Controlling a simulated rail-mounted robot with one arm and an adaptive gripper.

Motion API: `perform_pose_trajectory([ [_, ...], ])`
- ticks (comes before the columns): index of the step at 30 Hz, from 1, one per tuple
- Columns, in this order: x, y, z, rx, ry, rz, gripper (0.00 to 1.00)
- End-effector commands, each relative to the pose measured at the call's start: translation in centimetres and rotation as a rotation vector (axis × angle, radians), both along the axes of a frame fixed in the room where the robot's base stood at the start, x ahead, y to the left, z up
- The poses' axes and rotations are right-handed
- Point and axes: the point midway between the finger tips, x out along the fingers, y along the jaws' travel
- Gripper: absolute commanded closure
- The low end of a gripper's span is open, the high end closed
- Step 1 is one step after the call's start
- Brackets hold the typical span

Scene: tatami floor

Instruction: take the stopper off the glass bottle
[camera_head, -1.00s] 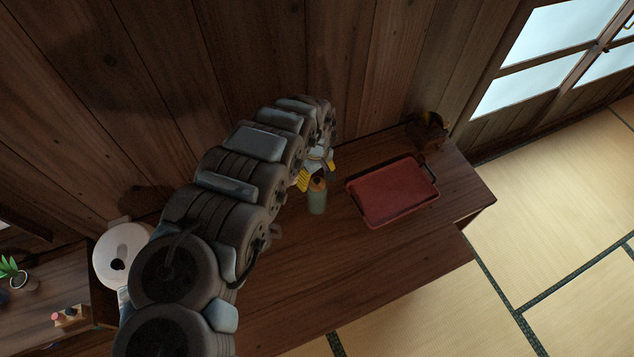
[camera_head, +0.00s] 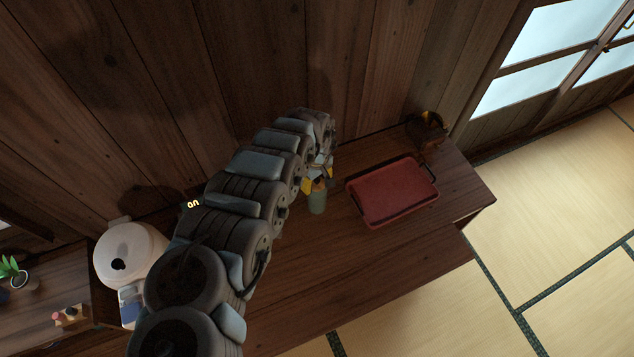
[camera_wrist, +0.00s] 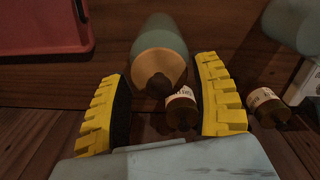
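The green glass bottle (camera_head: 317,204) stands on the wooden counter left of the red tray. In the wrist view the bottle (camera_wrist: 165,33) is seen from above, with its orange-brown stopper (camera_wrist: 158,66) in its mouth. My gripper (camera_wrist: 161,72) is open, with one yellow finger on each side of the stopper and a visible gap on both sides. In the head view my gripper (camera_head: 318,178) is right at the bottle's top, and my arm and fingers partly hide the stopper.
The red tray (camera_head: 393,191) lies to the right on the counter (camera_head: 330,262). Small brown labelled bottles (camera_wrist: 182,110) (camera_wrist: 267,106) are close to the right finger. A pale round object (camera_wrist: 294,22) is at the upper right. A white round appliance (camera_head: 140,250) stands at left. The wooden wall rises behind.

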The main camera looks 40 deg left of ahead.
Motion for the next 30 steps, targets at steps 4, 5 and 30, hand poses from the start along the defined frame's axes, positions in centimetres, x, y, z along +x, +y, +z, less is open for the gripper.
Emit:
perform_pose_trajectory([
  [4, 0.0, 0.0, 0.0, 0.000, 0.000, 0.000, 0.65],
  [5, 0.0, 0.0, 0.0, 0.000, 0.000, 0.000, 0.65],
  [30, -1.0, 0.1, 5.1, -0.001, 0.003, -0.001, 0.66],
])
